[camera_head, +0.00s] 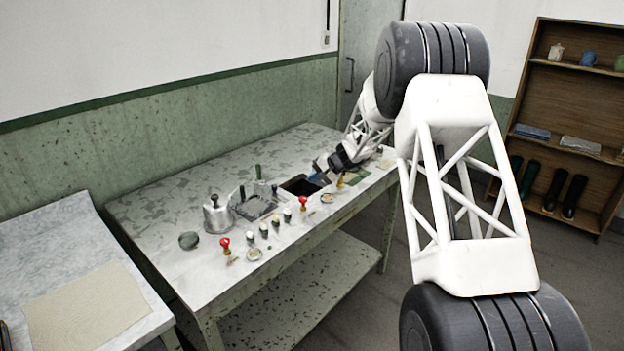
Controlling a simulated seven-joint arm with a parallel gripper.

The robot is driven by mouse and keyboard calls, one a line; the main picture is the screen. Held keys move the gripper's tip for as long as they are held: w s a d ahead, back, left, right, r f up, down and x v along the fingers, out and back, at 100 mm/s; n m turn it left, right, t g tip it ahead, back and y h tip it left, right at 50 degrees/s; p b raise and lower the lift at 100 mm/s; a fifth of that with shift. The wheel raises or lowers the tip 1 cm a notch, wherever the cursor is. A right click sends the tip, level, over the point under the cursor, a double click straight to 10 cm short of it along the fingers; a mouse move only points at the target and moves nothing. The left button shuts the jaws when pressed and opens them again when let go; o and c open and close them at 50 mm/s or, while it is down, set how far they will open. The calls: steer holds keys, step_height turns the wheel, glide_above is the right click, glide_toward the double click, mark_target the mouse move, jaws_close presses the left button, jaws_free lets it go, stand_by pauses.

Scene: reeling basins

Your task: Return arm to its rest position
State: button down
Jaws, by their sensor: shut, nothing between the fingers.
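My arm reaches from the lower right, up over the table's right end and down to its top. My gripper (318,172) is small in view, low over the right part of the table (150,212), beside a dark square opening or tray (299,186). It looks shut and empty. Whether its fingertips touch anything there is too small to tell.
A metal pot (217,214), a grey tray (256,206), red-topped pieces (225,246) and several small bottles stand on the table. A second table (70,245) with a beige mat is at left. A wooden shelf (565,100) with boots stands at right.

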steer(key=s+d+r+n+g+h, duration=0.1)
steer(key=s+r, duration=0.6)
steer(key=s, duration=0.3)
steer(key=s+d+r+h, duration=0.2)
steer(key=s+r, duration=0.4)
steer(key=s, duration=0.5)
steer(key=s+d+r+n+g+h, duration=0.1)
steer(key=s+r, duration=0.6)
steer(key=s, duration=0.3)
steer(key=s+d+h, duration=0.3)
steer(key=s+d, duration=0.1)
steer(key=s, duration=1.4)
steer(key=s+d+n+t+h, duration=0.1)
steer(key=s+d+h, duration=0.2)
steer(key=s, duration=1.6)
steer(key=shift+d+f, duration=0.3)
steer(key=shift+d, duration=0.2)
